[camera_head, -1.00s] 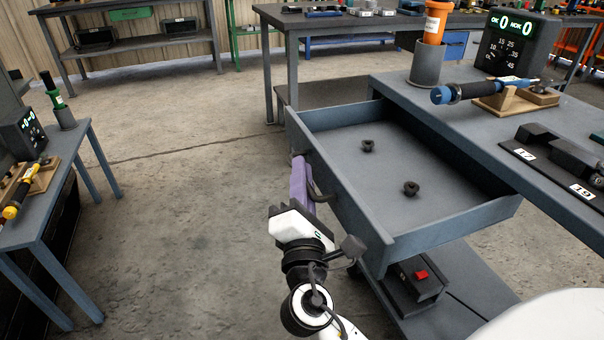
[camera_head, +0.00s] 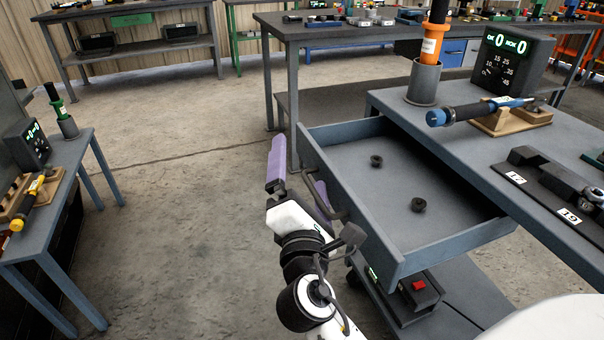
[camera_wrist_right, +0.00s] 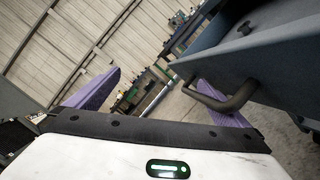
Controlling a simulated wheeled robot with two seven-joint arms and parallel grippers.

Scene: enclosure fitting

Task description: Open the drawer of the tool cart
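The tool cart's grey drawer (camera_head: 345,190) stands pulled well out from under the cart top (camera_head: 385,100) in the head view. Its bar handle (camera_head: 338,207) is on the front face. My right gripper (camera_head: 298,166) is open at the drawer front, its two purple fingers spread wide. One finger is close to the handle, partly behind it; I cannot tell whether they touch. The other finger is clear of it. The right wrist view shows the handle (camera_wrist_right: 228,100) by the right-hand finger, and the gap between the fingers is empty. My left gripper is not in view.
Two dark round parts (camera_head: 418,205) lie in the drawer. A blue-handled tool on a wooden stand (camera_head: 503,122) and an orange tool in a grey cup (camera_head: 422,85) are on the cart top. A side table (camera_head: 65,175) stands left. The floor between is clear.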

